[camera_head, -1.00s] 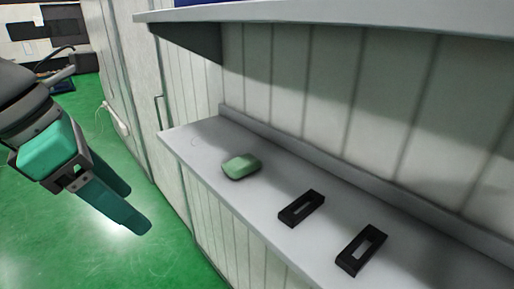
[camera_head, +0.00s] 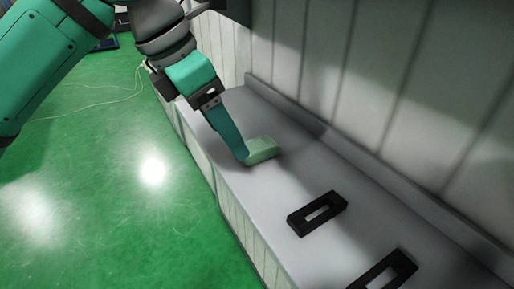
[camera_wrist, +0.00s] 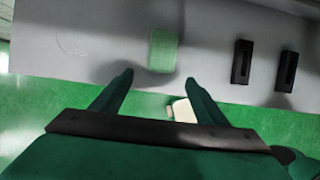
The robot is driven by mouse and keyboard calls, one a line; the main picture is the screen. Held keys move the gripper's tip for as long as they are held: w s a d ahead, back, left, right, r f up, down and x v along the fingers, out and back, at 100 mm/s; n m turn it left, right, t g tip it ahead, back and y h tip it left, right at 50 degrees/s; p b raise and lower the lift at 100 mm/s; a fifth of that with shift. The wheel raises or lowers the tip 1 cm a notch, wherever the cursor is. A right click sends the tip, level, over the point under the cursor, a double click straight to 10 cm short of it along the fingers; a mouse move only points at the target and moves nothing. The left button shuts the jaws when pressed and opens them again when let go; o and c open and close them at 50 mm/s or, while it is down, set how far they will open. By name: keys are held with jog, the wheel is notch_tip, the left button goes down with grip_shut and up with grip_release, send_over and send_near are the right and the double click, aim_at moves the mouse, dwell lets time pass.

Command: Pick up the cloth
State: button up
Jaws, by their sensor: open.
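The cloth (camera_head: 262,150) is a small, pale green folded pad lying on the grey shelf (camera_head: 262,118). In the wrist view the cloth (camera_wrist: 163,51) lies ahead of my fingers, between their lines and a little beyond the tips. My gripper (camera_head: 243,158) reaches down from the upper left, and in the head view its fingertip overlaps the cloth's left edge. In the wrist view my gripper (camera_wrist: 158,76) has its two teal fingers spread apart with nothing between them. Whether a finger touches the cloth cannot be told.
Two black rectangular frames, a nearer one (camera_head: 388,271) and a middle one (camera_head: 317,213), lie on the shelf to the right of the cloth. A panelled wall (camera_head: 400,120) rises behind the shelf. The green floor (camera_head: 110,200) is open at left.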

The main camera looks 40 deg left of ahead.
aim_at(250, 147)
jog(key=shift+w+d+f, duration=0.1)
jog(key=shift+w+d, duration=0.2)
jog(key=shift+w, duration=0.35)
jog(key=shift+w+d, duration=0.25)
jog(key=shift+w, duration=0.35)
jog(key=x, duration=0.5)
jog(key=shift+c, duration=0.3)
jog(key=c, duration=1.1)
jog(key=shift+c, duration=0.4)
jog(key=shift+s+r, duration=0.1)
jog(key=shift+r, duration=0.35)
jog(key=s+a, duration=0.3)
jog(key=s, duration=0.5)
jog(key=s+a, duration=0.3)
jog(key=s, duration=0.5)
jog(key=shift+s+a, duration=0.25)
jog(key=shift+a, duration=0.15)
